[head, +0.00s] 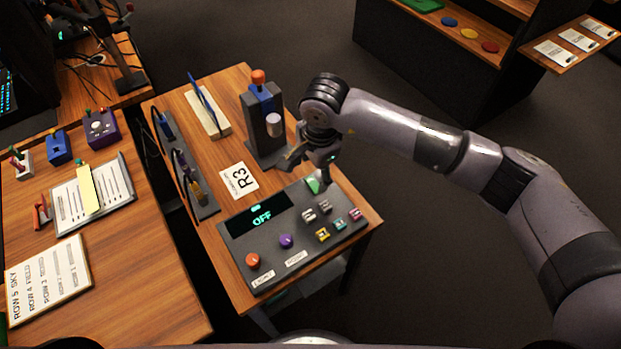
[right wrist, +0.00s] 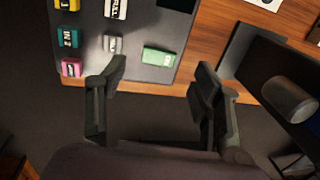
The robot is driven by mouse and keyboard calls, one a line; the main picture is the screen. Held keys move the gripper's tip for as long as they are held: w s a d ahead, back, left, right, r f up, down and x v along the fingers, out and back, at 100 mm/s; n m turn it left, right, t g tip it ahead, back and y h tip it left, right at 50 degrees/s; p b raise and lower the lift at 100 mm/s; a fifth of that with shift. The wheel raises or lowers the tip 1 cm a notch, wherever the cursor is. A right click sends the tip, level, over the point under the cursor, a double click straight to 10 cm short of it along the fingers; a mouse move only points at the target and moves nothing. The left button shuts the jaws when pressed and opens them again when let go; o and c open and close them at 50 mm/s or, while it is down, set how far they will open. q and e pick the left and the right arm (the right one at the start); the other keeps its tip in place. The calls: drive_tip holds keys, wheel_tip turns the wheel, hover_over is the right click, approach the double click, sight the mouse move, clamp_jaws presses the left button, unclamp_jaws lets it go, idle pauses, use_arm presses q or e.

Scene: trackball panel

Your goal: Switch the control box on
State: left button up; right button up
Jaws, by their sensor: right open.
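The control box (head: 285,262) is a dark grey panel on the small wooden table, and its display (head: 262,215) reads OFF. It carries an orange knob (head: 252,261), a purple knob (head: 286,241) and several small labelled blocks (head: 323,234). A green switch (head: 313,185) sits at its far right corner. My right gripper (head: 308,168) is open above that corner, close to the green switch. In the right wrist view, the green switch (right wrist: 158,56) shows between and beyond the two spread fingers (right wrist: 160,82); touching cannot be told. My left gripper is not in view.
A dark stand with an orange-topped blue part (head: 262,115) rises just behind the box. An R3 card (head: 239,181) and a dark rack (head: 185,175) lie left. A desk (head: 130,275) with a clipboard stands further left. Open floor lies right.

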sight(310, 186)
drive_tip(key=f, duration=0.6)
drive_tip(key=shift+w+a, duration=0.3)
drive_tip(key=shift+w, duration=0.05)
drive_tip(key=c, duration=1.2)
drive_tip(key=shift+o, duration=0.2)
drive_tip(key=g+b, duration=0.1)
drive_tip(key=b, duration=0.1)
drive_tip(key=g+h+b, duration=0.1)
drive_tip(key=b, duration=0.2)
drive_tip(key=shift+w+a+f+h, duration=0.15)
drive_tip(key=shift+w+f+h, duration=0.15)
drive_tip(key=shift+w, duration=0.05)
drive_tip(key=shift+r+g+b, duration=0.15)
drive_tip(key=shift+g+b, duration=0.25)
drive_tip(key=shift+r, duration=0.1)
